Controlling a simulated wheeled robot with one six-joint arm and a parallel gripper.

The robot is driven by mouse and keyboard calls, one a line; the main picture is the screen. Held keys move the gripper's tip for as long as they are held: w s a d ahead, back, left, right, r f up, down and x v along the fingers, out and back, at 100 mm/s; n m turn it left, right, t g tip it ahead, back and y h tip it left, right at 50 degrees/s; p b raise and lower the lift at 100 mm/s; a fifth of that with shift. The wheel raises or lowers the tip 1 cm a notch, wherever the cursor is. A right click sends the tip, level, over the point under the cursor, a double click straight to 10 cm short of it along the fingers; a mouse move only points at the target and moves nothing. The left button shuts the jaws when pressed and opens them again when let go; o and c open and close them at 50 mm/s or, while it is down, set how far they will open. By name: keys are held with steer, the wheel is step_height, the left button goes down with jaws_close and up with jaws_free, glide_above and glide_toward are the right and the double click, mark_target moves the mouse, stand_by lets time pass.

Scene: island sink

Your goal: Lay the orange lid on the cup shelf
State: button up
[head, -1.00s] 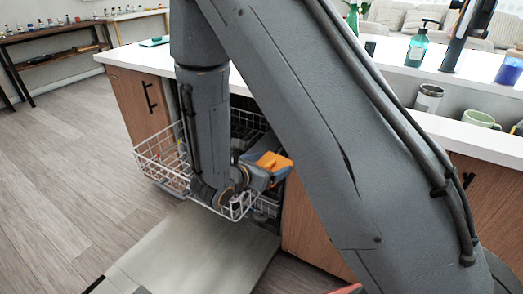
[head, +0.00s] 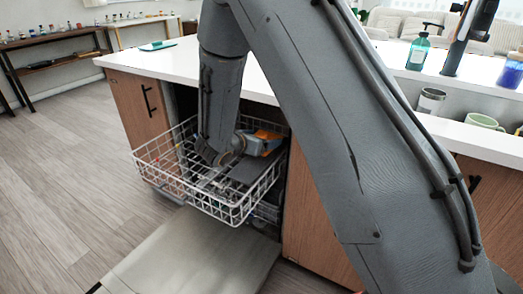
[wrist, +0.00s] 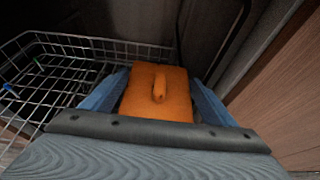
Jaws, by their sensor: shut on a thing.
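The orange lid (head: 268,134) is held in my gripper (head: 262,143) over the back right part of the dishwasher's pulled-out upper rack. In the wrist view the lid (wrist: 172,106) has a raised loop handle and sits between the two blue fingers (wrist: 158,98). My gripper is shut on it. The cup shelf cannot be clearly picked out. A flat grey panel (head: 252,171) shows inside the rack below the gripper, but I cannot tell what it is. My forearm hides part of the rack.
The white wire rack (head: 238,213) surrounds my gripper, and its grid (wrist: 72,42) fills the left of the wrist view. A wooden cabinet panel (wrist: 285,85) stands close on the right. The open dishwasher door (head: 190,255) lies below. The white counter (head: 140,62) is above.

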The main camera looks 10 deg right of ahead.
steer(key=shift+f, duration=2.05)
steer(key=shift+f, duration=0.15)
steer(key=o, duration=1.1)
